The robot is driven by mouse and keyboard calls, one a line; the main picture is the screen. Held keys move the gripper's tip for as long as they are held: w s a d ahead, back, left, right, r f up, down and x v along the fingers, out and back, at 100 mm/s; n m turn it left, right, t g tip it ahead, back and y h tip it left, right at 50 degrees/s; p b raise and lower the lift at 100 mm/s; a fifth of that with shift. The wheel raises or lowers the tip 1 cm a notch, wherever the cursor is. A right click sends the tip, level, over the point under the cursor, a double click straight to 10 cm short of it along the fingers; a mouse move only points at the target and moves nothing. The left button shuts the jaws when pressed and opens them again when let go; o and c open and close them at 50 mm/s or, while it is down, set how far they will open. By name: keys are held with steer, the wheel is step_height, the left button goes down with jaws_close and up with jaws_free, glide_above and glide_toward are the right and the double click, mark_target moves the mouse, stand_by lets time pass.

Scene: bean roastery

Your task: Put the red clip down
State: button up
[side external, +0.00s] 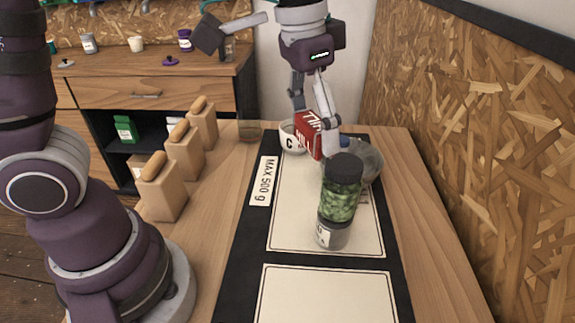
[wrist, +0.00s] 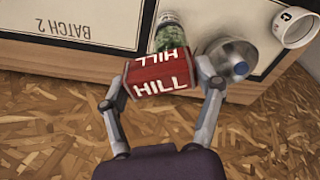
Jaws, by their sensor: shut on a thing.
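My gripper (side external: 314,128) is shut on the red clip (side external: 307,140), a red piece with white lettering. The clip is held above the far part of the black-bordered mat (side external: 256,228), near a white cup marked C (side external: 288,138). In the wrist view, the red clip (wrist: 160,76) lies between both fingers of my gripper (wrist: 160,88), its "HILL" lettering facing the camera. Whether the clip touches anything below cannot be told.
A jar of green beans with a dark lid (side external: 343,170) stands on the mat, nearer the side camera. A clear rounded vessel (side external: 370,162) stands right of the clip. The near mat panel (side external: 325,295) is clear.

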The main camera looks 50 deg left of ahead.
mark_target(295, 304)
steer(key=s+d+m, duration=0.5)
steer(key=s+m, duration=0.1)
steer(key=s, duration=0.2)
steer(key=f, duration=2.1)
steer(key=shift+w+d+f, duration=0.1)
steer(key=shift+w+f, duration=0.15)
steer(key=shift+w, duration=0.1)
steer(key=shift+f, duration=0.2)
steer(key=o, duration=0.8)
steer(key=shift+r, duration=0.1)
